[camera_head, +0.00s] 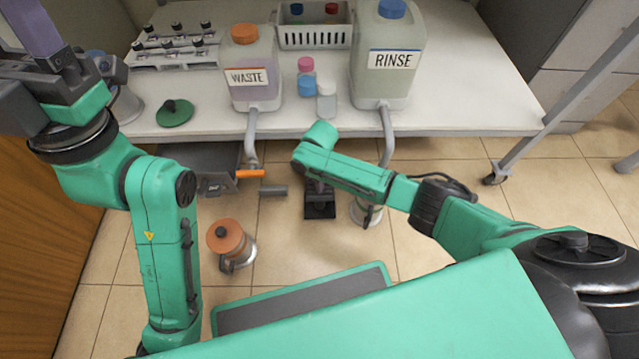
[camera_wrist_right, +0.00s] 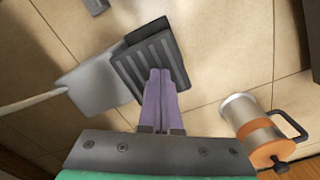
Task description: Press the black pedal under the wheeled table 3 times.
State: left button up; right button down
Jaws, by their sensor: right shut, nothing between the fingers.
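The black pedal (camera_head: 320,208) is on the tiled floor below the front edge of the wheeled table (camera_head: 460,110). My right arm reaches down over it and hides part of it. In the right wrist view the pedal's ribbed plate (camera_wrist_right: 143,68) lies beyond the fingertips. My right gripper (camera_wrist_right: 160,72) is shut and empty, its purple fingers together and their tips overlapping the plate. I cannot tell whether they touch it. My left gripper (camera_head: 35,30) is raised at the upper left, partly cut off by the frame; its opening is unclear.
The table bears a WASTE jug (camera_head: 252,90) and a RINSE jug (camera_head: 385,85), with hoses running down. A metal canister with an orange lid (camera_head: 228,240) stands on the floor left of the pedal. A table leg with a caster (camera_head: 495,179) stands at right.

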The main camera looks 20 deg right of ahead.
jog(key=shift+f, duration=0.1)
dwell(0.3)
jog(key=shift+f+b, duration=0.95)
jog(key=shift+f, duration=0.4)
jog(key=shift+r, duration=0.1)
notch_tip(320, 180, up, 3)
jog(key=p, duration=0.3)
jog(key=shift+f, duration=0.2)
